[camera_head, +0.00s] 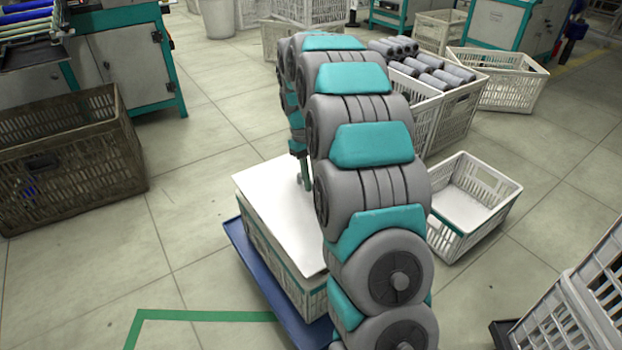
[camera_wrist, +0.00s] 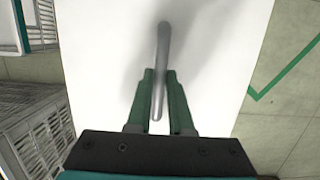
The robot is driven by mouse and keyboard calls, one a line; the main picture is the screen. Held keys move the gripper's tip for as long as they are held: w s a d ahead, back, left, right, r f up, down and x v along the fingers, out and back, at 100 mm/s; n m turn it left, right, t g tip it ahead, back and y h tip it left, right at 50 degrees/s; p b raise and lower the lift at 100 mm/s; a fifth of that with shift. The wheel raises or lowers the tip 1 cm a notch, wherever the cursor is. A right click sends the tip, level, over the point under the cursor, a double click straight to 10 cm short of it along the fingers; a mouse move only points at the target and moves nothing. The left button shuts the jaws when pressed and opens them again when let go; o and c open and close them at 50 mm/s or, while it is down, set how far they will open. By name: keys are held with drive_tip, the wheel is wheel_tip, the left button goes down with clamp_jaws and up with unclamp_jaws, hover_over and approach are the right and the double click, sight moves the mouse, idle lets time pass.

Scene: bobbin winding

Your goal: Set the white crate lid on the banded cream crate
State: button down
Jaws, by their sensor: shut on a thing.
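The white crate lid (camera_head: 275,205) is a flat panel that lies over the top of the banded cream crate (camera_head: 268,252) in the head view. The crate has a green band below its rim and stands on a blue base (camera_head: 249,262). The lid also fills the middle of the wrist view (camera_wrist: 100,45), with a grey bar handle (camera_wrist: 162,50) on it. My gripper (camera_wrist: 161,75) is shut on this handle, its green fingers on either side. My arm hides the lid's right part in the head view. I cannot tell whether the lid rests fully on the rim.
An empty white crate (camera_head: 462,212) stands on the floor to the right. A crate of grey bobbins (camera_head: 455,118) is behind it. A brown crate (camera_head: 70,165) stands at the left. Floor between the brown crate and the blue base is clear, with a green line (camera_head: 205,315) in front.

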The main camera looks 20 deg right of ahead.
sight(311, 195)
drive_tip(key=shift+f, duration=0.1)
drive_tip(key=shift+f+b, duration=0.3)
drive_tip(key=shift+f, duration=2.1)
drive_tip(key=c, duration=0.7)
unclamp_jaws()
drive_tip(key=shift+c, duration=0.2)
drive_tip(key=shift+w+a+r, duration=0.1)
drive_tip(key=shift+w+r, duration=0.15)
drive_tip(key=shift+r, duration=1)
drive_tip(key=shift+w+r, duration=0.25)
drive_tip(key=shift+r, duration=1.05)
drive_tip(key=shift+w+a+r, duration=0.1)
drive_tip(key=shift+w+r, duration=0.15)
drive_tip(key=shift+r, duration=1)
